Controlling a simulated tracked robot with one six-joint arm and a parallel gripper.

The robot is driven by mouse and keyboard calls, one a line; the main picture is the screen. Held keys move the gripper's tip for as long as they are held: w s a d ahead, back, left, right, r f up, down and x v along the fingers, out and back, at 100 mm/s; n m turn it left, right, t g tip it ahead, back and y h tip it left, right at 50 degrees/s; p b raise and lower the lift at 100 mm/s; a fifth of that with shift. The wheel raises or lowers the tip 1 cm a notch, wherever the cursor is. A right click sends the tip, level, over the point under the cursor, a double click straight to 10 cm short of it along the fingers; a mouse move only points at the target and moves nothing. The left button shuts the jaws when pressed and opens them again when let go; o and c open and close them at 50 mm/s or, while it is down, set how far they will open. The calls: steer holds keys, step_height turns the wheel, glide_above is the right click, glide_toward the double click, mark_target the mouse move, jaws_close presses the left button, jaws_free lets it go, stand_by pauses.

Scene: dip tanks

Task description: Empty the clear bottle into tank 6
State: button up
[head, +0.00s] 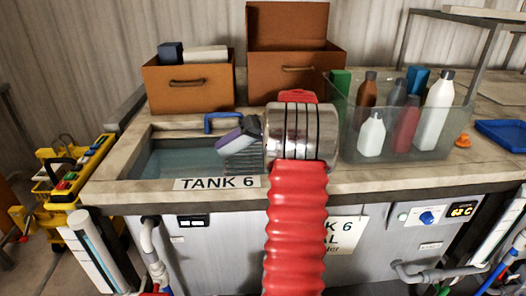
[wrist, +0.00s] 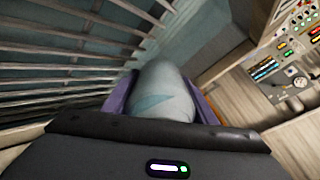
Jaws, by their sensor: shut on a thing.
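Tank 6 (head: 150,163) is a sunken basin in the bench at left, with blue-grey liquid and a "TANK 6" label (head: 217,183) on its front rim. My gripper (head: 232,138), with purple finger pads, reaches left over the tank's right part. In the wrist view my gripper (wrist: 160,100) is shut on a pale, see-through bottle (wrist: 166,88) with a blue patch, the clear bottle. The head view barely shows the bottle, so I cannot tell its tilt, its mouth or how full it is.
A clear bin (head: 400,145) right of my wrist holds several bottles. Two brown boxes (head: 188,88) (head: 290,75) stand behind the tank. A blue handle (head: 222,120) is at its back edge. A yellow cart (head: 68,180) stands left. The wrist view shows metal slats (wrist: 70,60) at left.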

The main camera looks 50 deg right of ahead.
steer(key=shift+w+a+r+t+y, duration=0.15)
steer(key=shift+r+t+y, duration=0.3)
steer(key=shift+r+t, duration=0.35)
steer(key=shift+w+d+r+t+y, duration=0.15)
steer(key=shift+r+t+y, duration=0.3)
steer(key=shift+r+t, duration=0.35)
stand_by(0.8)
steer(key=shift+s+d+r+t+y+p, duration=0.15)
steer(key=shift+s+r+t+y+p, duration=0.15)
steer(key=shift+s+r+t, duration=0.4)
stand_by(0.4)
steer(key=shift+w+r+t+y, duration=0.1)
steer(key=shift+r+t+y, duration=0.4)
steer(key=shift+t, duration=0.4)
steer(key=shift+r+p, duration=0.3)
steer(key=shift+r, duration=0.2)
steer(key=shift+d+r+t, duration=0.1)
steer(key=shift+r+t, duration=0.25)
steer(key=shift+t, duration=0.05)
steer(key=shift+s+r+t+y, duration=0.2)
steer(key=shift+r+t+y, duration=0.1)
steer(key=shift+r, duration=0.35)
